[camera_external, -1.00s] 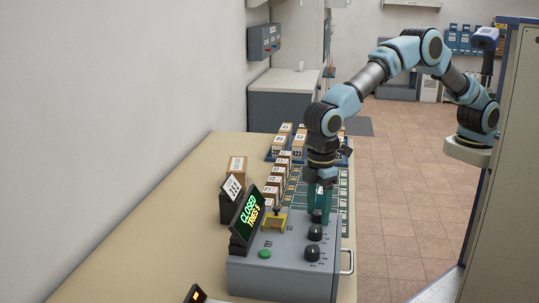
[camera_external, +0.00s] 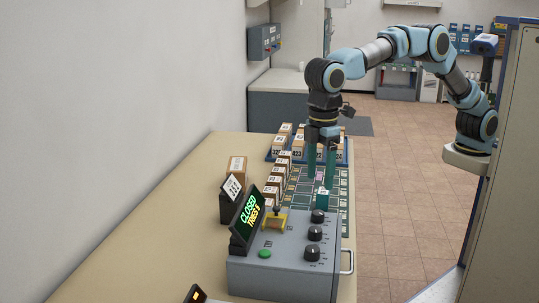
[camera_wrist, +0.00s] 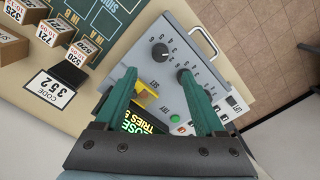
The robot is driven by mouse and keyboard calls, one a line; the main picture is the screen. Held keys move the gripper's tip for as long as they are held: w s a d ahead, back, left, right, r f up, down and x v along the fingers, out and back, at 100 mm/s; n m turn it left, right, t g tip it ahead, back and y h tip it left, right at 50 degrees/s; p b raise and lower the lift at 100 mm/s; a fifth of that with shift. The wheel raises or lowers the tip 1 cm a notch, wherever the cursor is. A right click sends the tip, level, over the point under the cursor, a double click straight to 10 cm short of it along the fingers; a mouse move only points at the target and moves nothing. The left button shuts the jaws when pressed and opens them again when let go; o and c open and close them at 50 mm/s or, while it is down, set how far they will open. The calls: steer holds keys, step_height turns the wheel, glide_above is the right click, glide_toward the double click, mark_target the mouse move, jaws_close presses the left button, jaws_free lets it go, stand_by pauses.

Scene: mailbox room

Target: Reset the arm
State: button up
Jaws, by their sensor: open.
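My gripper (camera_external: 321,178) points down above the far end of the grey control box (camera_external: 285,275), with its two green fingers spread apart and nothing between them. In the wrist view the open fingers (camera_wrist: 160,95) frame the box's top, with black knobs, a yellow lever piece (camera_wrist: 145,92) and a green button (camera_wrist: 174,116). My arm is bent in an arch from its mount at the right. A display (camera_external: 247,222) on the box reads "CLOSED TRIES 5".
A small card (camera_wrist: 45,90) reads "CODE 352". The tiled floor (camera_external: 410,180) to the right is clear.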

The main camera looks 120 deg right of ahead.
steer(key=shift+r, duration=0.55)
steer(key=shift+s, duration=0.15)
steer(key=s+f, duration=0.3)
steer(key=s, duration=0.9)
steer(key=s+a+f+t, duration=0.1)
steer(key=s+f, duration=0.1)
steer(key=s, duration=1)
steer(key=s+f, duration=0.3)
steer(key=s, duration=0.9)
steer(key=shift+a+f+t, duration=0.3)
steer(key=shift+f, duration=0.05)
